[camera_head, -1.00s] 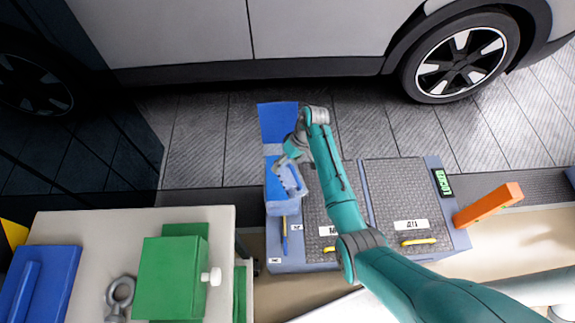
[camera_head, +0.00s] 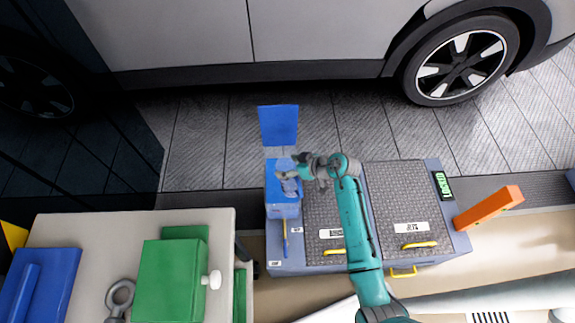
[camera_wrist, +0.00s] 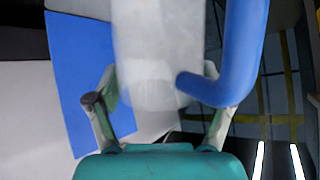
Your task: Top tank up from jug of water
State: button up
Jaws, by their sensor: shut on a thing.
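A jug with a pale translucent body (camera_wrist: 155,50) and a blue handle (camera_wrist: 240,55) fills the middle of the wrist view. My gripper (camera_wrist: 160,92) has one finger on each side of the jug body and is shut on it. In the head view my gripper (camera_head: 290,176) and the jug (camera_head: 289,188) are over a blue box (camera_head: 284,209) on the left of a grey chest. The jug looks small there and partly covered; its tilt and water level cannot be told. Which thing is the tank is not clear, as no filler opening shows.
A blue panel (camera_head: 278,126) stands behind the blue box. Dark ridged lids (camera_head: 397,192) with yellow handles cover the chest. An orange bar (camera_head: 489,207) is at right. A table (camera_head: 95,222) at left holds a green box (camera_head: 170,280). A car wheel (camera_head: 461,66) is behind.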

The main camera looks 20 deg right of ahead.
jog(key=t, duration=0.1)
jog(key=n+t+y, duration=0.1)
jog(key=t, duration=0.1)
jog(key=shift+f, duration=0.35)
jog(key=shift+r, duration=2.1)
jog(key=shift+r, duration=0.1)
